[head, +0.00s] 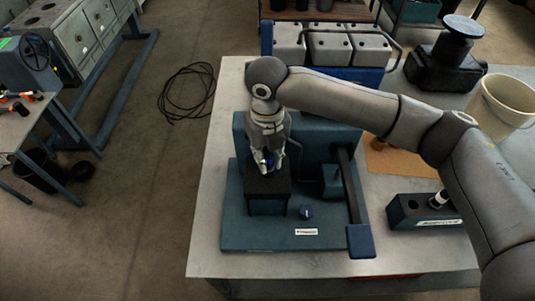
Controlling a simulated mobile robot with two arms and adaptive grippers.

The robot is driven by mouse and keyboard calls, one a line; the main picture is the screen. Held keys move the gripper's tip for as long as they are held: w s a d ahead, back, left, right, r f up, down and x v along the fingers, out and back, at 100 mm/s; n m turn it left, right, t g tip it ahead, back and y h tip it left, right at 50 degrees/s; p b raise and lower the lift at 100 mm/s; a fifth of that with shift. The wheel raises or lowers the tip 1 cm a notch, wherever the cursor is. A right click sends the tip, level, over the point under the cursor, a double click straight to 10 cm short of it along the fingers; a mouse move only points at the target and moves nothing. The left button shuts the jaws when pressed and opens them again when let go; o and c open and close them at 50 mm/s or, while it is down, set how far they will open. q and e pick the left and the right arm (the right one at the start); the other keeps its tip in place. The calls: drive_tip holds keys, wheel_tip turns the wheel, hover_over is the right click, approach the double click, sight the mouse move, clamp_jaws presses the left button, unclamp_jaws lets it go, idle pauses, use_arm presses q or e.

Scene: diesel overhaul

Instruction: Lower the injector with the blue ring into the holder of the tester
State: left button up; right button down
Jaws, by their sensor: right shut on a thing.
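The tester (235,228) is a dark teal bench unit on the light table. Its holder (268,184) is a block with a black top at the left of the tester. My right gripper (267,162) points down over the holder and is shut on the injector (267,155). A bit of blue shows between the fingers. The fingers hide most of the injector, and I cannot tell how far its lower end is in the holder. My left gripper is not in view.
A dark rack (407,215) with a white-and-black part stands at right. A white bucket (507,103) and a black jack-like unit (443,70) stand behind. The table's front left is clear.

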drive_tip(key=shift+f, duration=0.15)
drive_tip(key=shift+f+b, duration=0.6)
drive_tip(key=shift+f, duration=0.55)
drive_tip(key=shift+p, duration=0.4)
drive_tip(key=c, duration=0.8)
unclamp_jaws()
